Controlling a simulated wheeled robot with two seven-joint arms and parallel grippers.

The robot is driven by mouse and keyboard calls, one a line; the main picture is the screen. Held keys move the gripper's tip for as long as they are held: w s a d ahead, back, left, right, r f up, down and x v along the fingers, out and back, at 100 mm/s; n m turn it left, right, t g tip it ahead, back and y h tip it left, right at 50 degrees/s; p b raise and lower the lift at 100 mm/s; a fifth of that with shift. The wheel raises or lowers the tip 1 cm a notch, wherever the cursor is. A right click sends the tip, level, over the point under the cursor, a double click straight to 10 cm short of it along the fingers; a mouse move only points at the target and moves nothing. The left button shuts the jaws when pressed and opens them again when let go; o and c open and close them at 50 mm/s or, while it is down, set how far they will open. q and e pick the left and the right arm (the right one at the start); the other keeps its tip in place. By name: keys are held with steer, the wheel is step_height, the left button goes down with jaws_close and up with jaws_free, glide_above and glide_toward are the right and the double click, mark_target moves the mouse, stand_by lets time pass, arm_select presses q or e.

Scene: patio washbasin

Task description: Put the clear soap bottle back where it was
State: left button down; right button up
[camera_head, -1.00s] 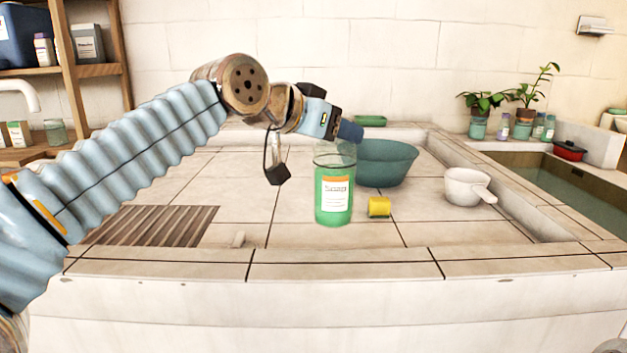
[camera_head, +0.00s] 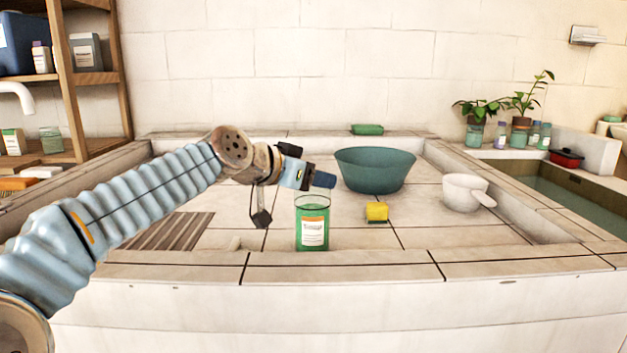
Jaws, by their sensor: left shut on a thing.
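The clear soap bottle (camera_head: 313,228), with green liquid and a white-and-orange label, is upright near the front ledge of the tiled basin top. My left gripper (camera_head: 317,186) comes in from the left at the bottle's top and is shut on it. The fingertips are not clearly visible. Whether the bottle's base touches the tiles or hangs just above them I cannot tell. My right gripper is not in view.
A teal bowl (camera_head: 375,171) stands behind to the right, with a yellow sponge (camera_head: 376,212) in front of it. A white dipper (camera_head: 464,192) is farther right. A slatted board (camera_head: 172,231) lies left. A raised front ledge (camera_head: 345,270) borders the tiles.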

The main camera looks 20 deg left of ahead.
arm_select(q)
steer(key=shift+r, duration=0.1)
steer(key=shift+c, duration=2.1)
jaws_free()
steer(key=v, duration=1.2)
steer(key=shift+b, duration=0.3)
steer(key=shift+s, duration=0.1)
